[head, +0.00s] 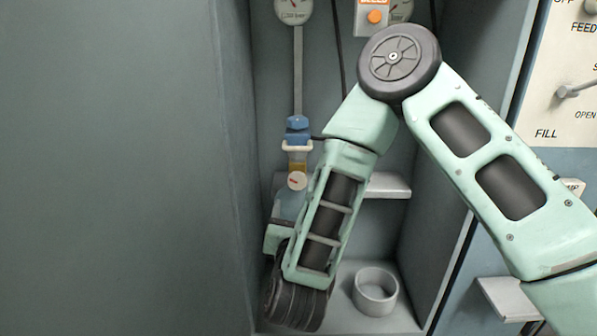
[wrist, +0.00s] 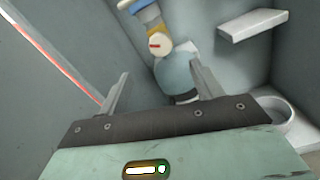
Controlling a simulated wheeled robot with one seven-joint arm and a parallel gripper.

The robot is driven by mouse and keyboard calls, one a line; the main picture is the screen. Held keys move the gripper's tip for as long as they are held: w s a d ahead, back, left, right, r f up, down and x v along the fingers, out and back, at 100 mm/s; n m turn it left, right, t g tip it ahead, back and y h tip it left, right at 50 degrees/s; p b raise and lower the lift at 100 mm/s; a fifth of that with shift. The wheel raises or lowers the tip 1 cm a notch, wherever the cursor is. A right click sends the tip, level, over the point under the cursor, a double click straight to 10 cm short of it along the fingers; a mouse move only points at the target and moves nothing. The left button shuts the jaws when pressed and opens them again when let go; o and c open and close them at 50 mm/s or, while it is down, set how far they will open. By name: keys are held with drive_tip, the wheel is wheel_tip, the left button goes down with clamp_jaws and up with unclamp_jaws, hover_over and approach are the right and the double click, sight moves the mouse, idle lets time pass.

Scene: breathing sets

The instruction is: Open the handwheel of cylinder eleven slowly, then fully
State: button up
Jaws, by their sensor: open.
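A pale blue-grey cylinder (wrist: 176,74) with a rounded shoulder stands in the cabinet; in the head view my arm hides most of it. At its top is a small cream disc with a red mark (head: 297,181), also in the wrist view (wrist: 158,44). Above are a yellow fitting (head: 297,157), a white yoke-like piece (head: 297,146) and a blue stepped knob (head: 297,126) below a vertical pipe. I cannot tell surely which part is the handwheel, and no number shows. My gripper (wrist: 158,70) is open and empty, its fingers apart before the cylinder's shoulder, below the disc.
A white ring-shaped cup (head: 375,291) stands on the cabinet floor to the right. A small white shelf (head: 389,185) is on the back wall. A gauge (head: 293,11) and an orange button (head: 375,17) are above. The cabinet's left wall is close; a control panel (head: 562,85) is right.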

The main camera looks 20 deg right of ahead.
sight(298, 182)
drive_tip(key=x, duration=1.4)
drive_tip(key=shift+w+d+f, duration=0.1)
drive_tip(key=shift+w, duration=0.1)
drive_tip(key=c, duration=1)
